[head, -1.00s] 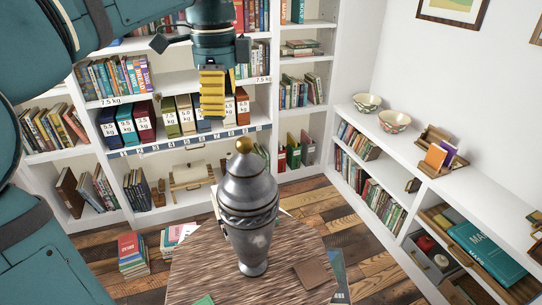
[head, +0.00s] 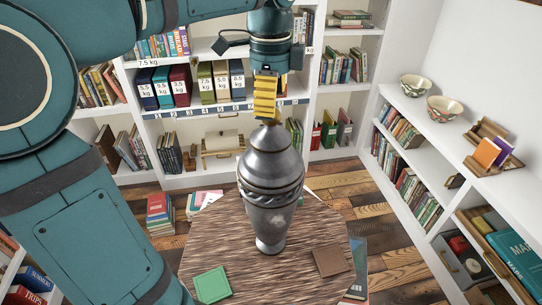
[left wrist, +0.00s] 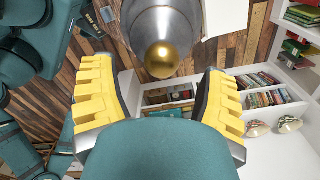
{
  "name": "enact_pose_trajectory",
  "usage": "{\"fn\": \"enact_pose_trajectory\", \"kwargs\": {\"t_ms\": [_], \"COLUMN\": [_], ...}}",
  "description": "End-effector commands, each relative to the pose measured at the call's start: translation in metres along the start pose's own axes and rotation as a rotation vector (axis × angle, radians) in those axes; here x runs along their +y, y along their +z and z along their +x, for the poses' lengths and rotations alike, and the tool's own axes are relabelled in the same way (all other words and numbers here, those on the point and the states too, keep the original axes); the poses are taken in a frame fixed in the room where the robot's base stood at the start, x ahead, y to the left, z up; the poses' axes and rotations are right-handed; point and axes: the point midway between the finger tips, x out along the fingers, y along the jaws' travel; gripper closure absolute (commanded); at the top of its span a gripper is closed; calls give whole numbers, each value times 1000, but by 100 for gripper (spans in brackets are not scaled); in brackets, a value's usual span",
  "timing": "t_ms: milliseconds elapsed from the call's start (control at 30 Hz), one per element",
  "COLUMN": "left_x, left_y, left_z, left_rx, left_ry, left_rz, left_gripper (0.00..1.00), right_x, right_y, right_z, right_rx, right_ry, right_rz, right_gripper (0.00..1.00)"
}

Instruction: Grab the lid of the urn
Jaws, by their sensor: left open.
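A grey metal urn (head: 270,190) stands upright on a round wooden table (head: 225,235). Its domed lid (head: 270,150) is on top, and the lid's knob is hidden behind my gripper in the head view. In the left wrist view the gold knob (left wrist: 162,59) shows ahead of my fingers, with the grey lid and urn (left wrist: 160,22) beyond it. My left gripper (head: 265,118) points down right above the lid, its yellow fingers open. In the left wrist view the left gripper (left wrist: 160,90) has its fingers wide apart, with nothing between them. My right gripper is not in view.
A green square (head: 212,285) and a brown square (head: 331,261) lie on the table. Books (head: 160,213) are stacked on the floor at left. Bookshelves (head: 215,125) stand behind, and a low white shelf with bowls (head: 444,108) runs along the right.

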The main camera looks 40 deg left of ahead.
Motion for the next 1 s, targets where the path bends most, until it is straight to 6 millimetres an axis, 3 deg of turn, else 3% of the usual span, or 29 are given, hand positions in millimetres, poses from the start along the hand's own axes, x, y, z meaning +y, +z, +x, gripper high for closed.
{"fn": "enact_pose_trajectory", "kwargs": {"t_ms": [300,633,667,867,1000], "left_x": [-2,-2,-2,-2,-2], "left_y": [0,0,0,0,0], "left_z": [43,49,49,49,49], "left_rx": [-1,0,0,0,0], "left_ry": [1,0,0,0,0], "left_rz": [0,1,1,0,0], "left_gripper": [26,26,28,98,100], "right_x": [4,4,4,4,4], "right_y": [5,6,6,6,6], "right_z": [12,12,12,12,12], "right_rx": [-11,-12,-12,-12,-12], "right_ry": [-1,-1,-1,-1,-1], "right_rz": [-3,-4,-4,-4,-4], "right_gripper": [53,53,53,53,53]}}
